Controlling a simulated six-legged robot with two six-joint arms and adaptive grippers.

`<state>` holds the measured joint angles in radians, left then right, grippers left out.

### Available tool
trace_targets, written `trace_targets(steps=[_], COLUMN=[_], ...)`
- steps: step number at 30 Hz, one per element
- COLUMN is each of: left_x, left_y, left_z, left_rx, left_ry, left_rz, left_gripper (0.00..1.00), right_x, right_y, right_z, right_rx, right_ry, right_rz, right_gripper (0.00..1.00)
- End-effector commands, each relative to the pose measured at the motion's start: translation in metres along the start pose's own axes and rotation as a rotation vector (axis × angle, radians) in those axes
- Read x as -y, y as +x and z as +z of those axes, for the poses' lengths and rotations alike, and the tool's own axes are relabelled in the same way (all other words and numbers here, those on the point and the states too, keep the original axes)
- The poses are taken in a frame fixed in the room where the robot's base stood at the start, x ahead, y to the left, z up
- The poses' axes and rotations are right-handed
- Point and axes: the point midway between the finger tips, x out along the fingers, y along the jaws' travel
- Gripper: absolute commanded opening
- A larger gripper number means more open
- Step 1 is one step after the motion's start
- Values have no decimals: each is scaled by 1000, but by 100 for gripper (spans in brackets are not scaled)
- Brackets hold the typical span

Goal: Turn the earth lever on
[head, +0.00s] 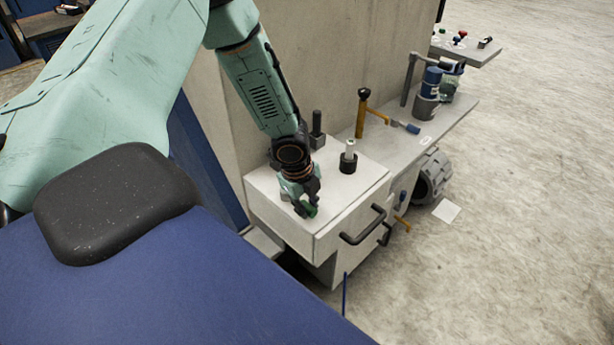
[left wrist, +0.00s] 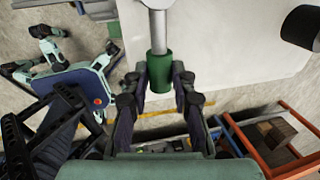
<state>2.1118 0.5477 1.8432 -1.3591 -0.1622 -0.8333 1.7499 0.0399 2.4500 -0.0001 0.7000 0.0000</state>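A lever with a grey rod and a green end (left wrist: 160,72) reaches down between the fingers of my left gripper (left wrist: 160,88) in the left wrist view. The fingertips lie close against both sides of the green end, and the gripper looks shut on it. In the head view my left gripper (head: 307,205) is at the front edge of the pale cabinet (head: 360,178), with a bit of green showing at its tips. The rest of the lever is hidden there by the gripper. My right gripper is not in view.
A white-topped post with a black base (head: 348,160) and a dark post (head: 317,128) stand on the cabinet close to my arm. A black drawer handle (head: 362,226) sticks out in front. A yellow lever (head: 362,112) stands farther back. Open floor lies to the right.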

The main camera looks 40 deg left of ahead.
Motion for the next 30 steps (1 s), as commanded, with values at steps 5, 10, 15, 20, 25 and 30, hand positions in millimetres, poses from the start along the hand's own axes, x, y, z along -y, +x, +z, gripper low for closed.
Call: trace_targets(steps=[5,10,15,20,25,30], left_x=[-2,-1,-1,0,1,1], left_y=[1,0,0,-6,-29,-56], left_z=[-1,0,0,0,0,0], left_rx=[-1,0,0,0,-1,-2], left_ry=[1,0,0,-2,-3,-4], left_rz=[5,3,3,0,-2,-3], left_gripper=[40,48,48,48,48,48], right_x=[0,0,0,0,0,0], right_y=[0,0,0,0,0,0], right_z=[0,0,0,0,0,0], right_rx=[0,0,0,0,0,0], right_ry=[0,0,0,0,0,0], right_rz=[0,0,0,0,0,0], right_gripper=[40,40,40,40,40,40])
